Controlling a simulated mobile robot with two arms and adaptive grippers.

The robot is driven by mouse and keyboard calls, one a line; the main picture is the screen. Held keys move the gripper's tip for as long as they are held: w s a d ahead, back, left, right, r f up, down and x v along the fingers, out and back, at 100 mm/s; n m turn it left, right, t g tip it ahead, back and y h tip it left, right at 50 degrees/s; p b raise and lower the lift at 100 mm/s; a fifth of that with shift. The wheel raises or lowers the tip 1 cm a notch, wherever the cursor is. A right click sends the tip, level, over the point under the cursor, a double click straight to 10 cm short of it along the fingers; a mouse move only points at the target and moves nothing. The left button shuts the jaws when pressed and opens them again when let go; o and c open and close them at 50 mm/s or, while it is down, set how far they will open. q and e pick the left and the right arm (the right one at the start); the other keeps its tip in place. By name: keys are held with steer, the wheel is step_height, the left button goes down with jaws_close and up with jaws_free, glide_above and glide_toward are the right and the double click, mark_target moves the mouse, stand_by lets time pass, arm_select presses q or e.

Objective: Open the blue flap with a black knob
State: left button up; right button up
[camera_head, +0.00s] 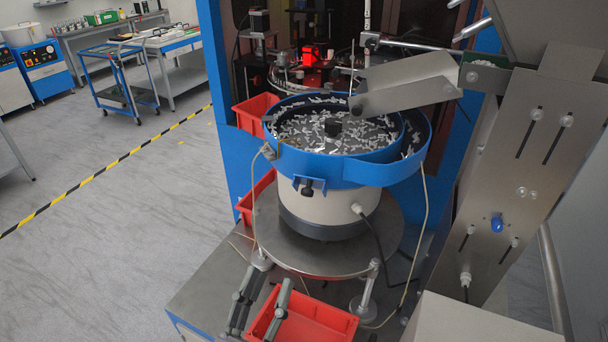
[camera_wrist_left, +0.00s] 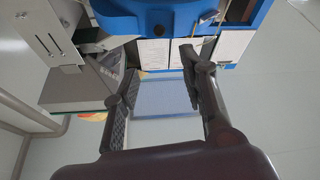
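The blue bowl feeder (camera_head: 360,174) stands on a round metal plate in the head view, full of small white parts. A black knob (camera_head: 308,187) sits on the blue front of its rim. I cannot clearly tell the flap's outline from the rim, nor whether it is open. My left gripper (camera_head: 268,279) is below and left of the knob, apart from it, with fingers spread. The left wrist view also shows its fingers (camera_wrist_left: 160,85) apart with nothing between them. A blue curved part (camera_wrist_left: 135,20) shows at the top there. My right gripper is not in view.
A red bin (camera_head: 325,322) lies beside and behind my left gripper. More red bins (camera_head: 255,112) stand left of the feeder. A metal chute (camera_head: 405,84) reaches over the bowl from the hopper stand (camera_head: 525,190). Cables hang around the feeder. Open floor lies left.

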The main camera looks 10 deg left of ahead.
mark_target(305, 195)
arm_select(q)
steer(key=p+x, duration=0.5)
steer(key=x, duration=1.1)
steer(key=shift+w+p, duration=0.1)
steer(key=shift+p, duration=0.3)
steer(key=shift+w+d+r, duration=0.1)
steer(key=shift+w, duration=0.45)
steer(key=shift+c, duration=0.3)
jaws_close()
